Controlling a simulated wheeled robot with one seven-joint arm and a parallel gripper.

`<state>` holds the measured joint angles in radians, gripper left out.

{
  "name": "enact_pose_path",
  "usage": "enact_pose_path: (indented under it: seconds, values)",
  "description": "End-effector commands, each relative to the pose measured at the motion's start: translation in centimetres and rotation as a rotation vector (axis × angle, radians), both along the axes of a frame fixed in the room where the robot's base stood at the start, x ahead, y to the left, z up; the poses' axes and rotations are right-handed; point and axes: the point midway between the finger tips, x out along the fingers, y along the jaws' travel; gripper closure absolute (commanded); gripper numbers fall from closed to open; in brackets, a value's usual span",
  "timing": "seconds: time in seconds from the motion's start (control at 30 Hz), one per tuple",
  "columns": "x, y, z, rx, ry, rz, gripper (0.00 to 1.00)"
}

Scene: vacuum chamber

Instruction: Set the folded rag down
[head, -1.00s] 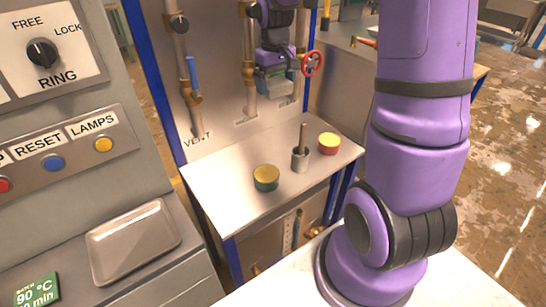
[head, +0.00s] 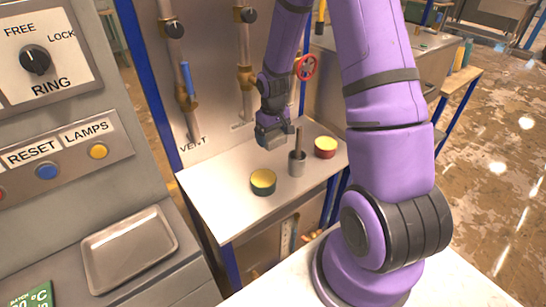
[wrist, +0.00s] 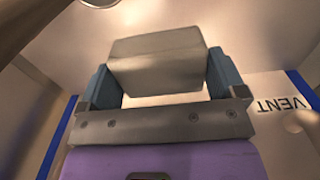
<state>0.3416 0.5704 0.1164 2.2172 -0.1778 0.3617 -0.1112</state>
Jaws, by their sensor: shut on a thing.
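My gripper (head: 271,134) is over the steel bench top (head: 225,188), near its back edge below the pipes. In the wrist view its two blue-grey fingers (wrist: 160,82) are shut on the folded rag (wrist: 158,58), a pale grey block held between them. In the head view the rag is small and hard to tell from the gripper. I cannot tell whether it touches the bench.
The bench's left part is clear. A shallow tray (head: 128,252) lies at the lower left.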

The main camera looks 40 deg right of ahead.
Motion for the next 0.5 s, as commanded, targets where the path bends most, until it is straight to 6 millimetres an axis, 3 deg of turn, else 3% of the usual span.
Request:
enact_pose_path:
  seconds: [0.2,0.5]
  values:
    - [-0.1,0.0,-4.4,0.001,0.003,0.0,0.29]
    - [0.0,0.0,-6.3,-0.001,0.001,0.0,0.29]
